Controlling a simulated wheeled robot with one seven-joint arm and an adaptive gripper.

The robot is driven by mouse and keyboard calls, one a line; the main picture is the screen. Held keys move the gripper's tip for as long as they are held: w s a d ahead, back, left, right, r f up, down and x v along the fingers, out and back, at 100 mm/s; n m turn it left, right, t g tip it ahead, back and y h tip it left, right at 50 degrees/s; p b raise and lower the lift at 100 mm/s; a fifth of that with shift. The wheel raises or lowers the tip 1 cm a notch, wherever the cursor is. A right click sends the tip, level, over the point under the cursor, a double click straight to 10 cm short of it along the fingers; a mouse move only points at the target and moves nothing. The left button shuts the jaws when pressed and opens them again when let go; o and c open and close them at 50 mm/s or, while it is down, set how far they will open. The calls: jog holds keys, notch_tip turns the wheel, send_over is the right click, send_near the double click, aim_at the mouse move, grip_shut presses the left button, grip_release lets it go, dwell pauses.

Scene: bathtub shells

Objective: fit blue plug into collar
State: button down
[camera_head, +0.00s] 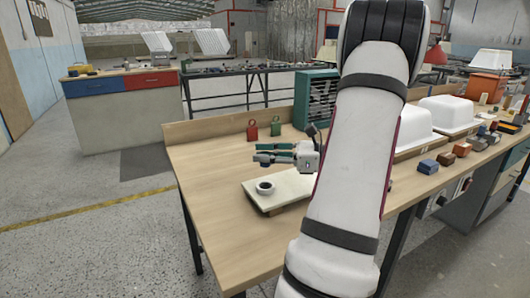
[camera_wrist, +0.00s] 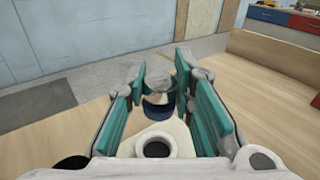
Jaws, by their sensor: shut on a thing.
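The blue plug (camera_wrist: 157,107) shows in the wrist view as a dark blue round piece between my fingertips. My gripper (camera_head: 268,153) has teal-padded fingers and is shut on it; the gripper also shows in the wrist view (camera_wrist: 162,92). The white collar (camera_head: 265,187) is a short ring with a dark hole, standing on a pale board (camera_head: 284,194). In the wrist view the collar (camera_wrist: 155,147) sits lower in the picture than the plug. In the head view my gripper is above the collar, with the plug apart from it. The plug's lower end cannot be made out clearly.
A red padlock-shaped block (camera_head: 252,132) and a green one (camera_head: 275,127) stand at the table's back edge. A teal drawer cabinet (camera_head: 315,98) stands behind my arm. White tub shells (camera_head: 446,111) and several small blocks lie to the right. The table's left side is bare.

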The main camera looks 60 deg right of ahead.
jog(key=b, duration=0.2)
send_over(265, 189)
jog(key=shift+f, duration=2.55)
jog(key=shift+p, duration=0.9)
jog(key=shift+f+b, duration=0.45)
jog(key=shift+f, duration=0.55)
jog(key=shift+r, duration=0.15)
jog(key=shift+r+p, duration=0.6)
jog(key=shift+p, duration=0.2)
jog(key=shift+h+p, duration=0.5)
jog(key=shift+p, duration=0.1)
dwell(1.2)
jog(key=shift+f, duration=0.25)
